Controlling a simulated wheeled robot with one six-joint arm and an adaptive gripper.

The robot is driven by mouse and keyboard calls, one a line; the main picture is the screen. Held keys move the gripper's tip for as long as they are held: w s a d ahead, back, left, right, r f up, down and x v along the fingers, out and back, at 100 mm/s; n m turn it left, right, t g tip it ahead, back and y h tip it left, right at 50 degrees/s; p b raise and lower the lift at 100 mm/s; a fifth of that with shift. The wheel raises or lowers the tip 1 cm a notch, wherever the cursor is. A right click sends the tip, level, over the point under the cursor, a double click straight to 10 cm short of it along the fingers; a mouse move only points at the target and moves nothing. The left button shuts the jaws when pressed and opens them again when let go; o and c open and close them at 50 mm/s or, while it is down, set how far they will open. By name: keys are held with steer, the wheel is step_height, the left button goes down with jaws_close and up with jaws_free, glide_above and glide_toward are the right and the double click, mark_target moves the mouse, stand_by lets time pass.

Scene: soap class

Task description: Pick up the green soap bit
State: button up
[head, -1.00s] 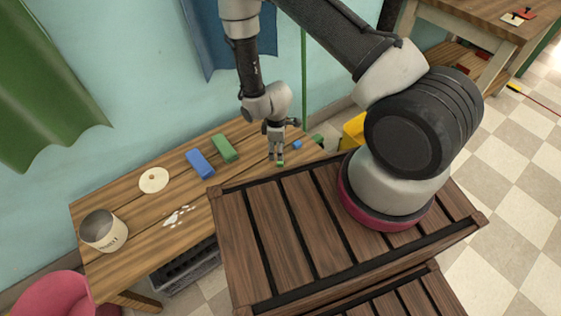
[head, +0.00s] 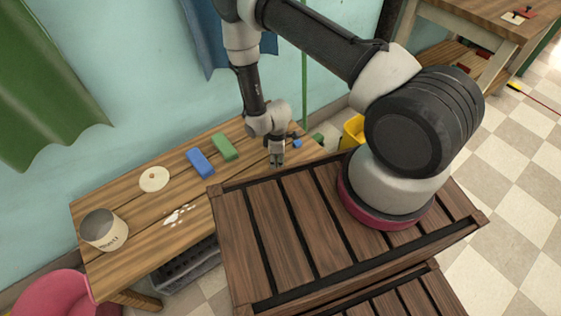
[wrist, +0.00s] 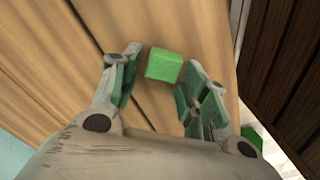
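The green soap bit (wrist: 164,65) is a small bright green cube on the wooden table. In the wrist view it lies between the fingertips of my gripper (wrist: 162,72), with a gap at the left finger and a smaller one at the right. My gripper is open. In the head view my gripper (head: 277,160) points down at the table's right part, low over the wood, and its fingers largely hide the bit.
On the table (head: 140,255) are a blue bar (head: 200,162), a green bar (head: 225,147), a small blue bit (head: 297,143), a round disc (head: 154,179), a white smear (head: 179,215) and a can (head: 103,230). A slatted wooden crate (head: 245,235) borders the table's front right.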

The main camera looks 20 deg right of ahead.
steer(key=c, duration=0.4)
